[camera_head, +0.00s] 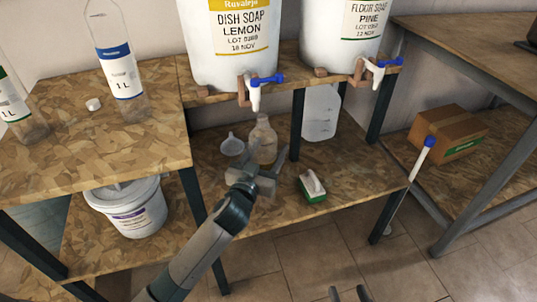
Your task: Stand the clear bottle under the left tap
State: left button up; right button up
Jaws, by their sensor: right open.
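A small clear bottle (263,140) without a label stands upright on the lower shelf, roughly below the left tap (255,92), a white spout with a blue handle. My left gripper (264,164) reaches in front of the bottle's lower part, hiding its base. One finger shows at the bottle's right; I cannot tell whether the jaws touch it. My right gripper (349,293) shows only as two parted fingertips at the bottom edge, open and empty. A tall clear bottle (110,50) with a blue label stands on the left table; a green-labelled bottle (16,108) stands at its left.
A funnel (232,145) is left of the small bottle. A green-and-white box (312,186) lies near the shelf's front edge. A translucent jug (321,112) stands behind the post. The lemon soap drum (231,50) and pine drum (340,40) stand above. A white bucket (131,207) is lower left.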

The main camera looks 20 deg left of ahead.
pick_arm(q)
jog(key=d+r+p, duration=0.1)
jog(key=d+r, duration=0.6)
jog(key=d, duration=0.4)
jog(key=shift+s+d, duration=0.3)
jog(key=shift+d, duration=0.05)
pick_arm(e)
jog(key=s+d+f+g+h, duration=0.1)
jog(key=s+d+f+g, duration=0.1)
jog(key=f, duration=0.3)
jog(key=shift+s+g, duration=0.5)
jog(key=shift+g, duration=0.3)
pick_arm(q)
jog(key=shift+f, duration=0.1)
jog(key=s+a+r+n+y, duration=0.1)
jog(key=s+a, duration=1.1)
jog(key=a, duration=0.2)
jog(key=shift+a+r+y, duration=0.2)
jog(key=shift+r+y, duration=0.1)
jog(key=shift+y, duration=0.1)
pick_arm(e)
jog(key=c, duration=0.3)
pick_arm(q)
jog(key=shift+d, duration=0.1)
pick_arm(e)
jog(key=shift+w+d, duration=0.1)
jog(key=shift+d, duration=0.05)
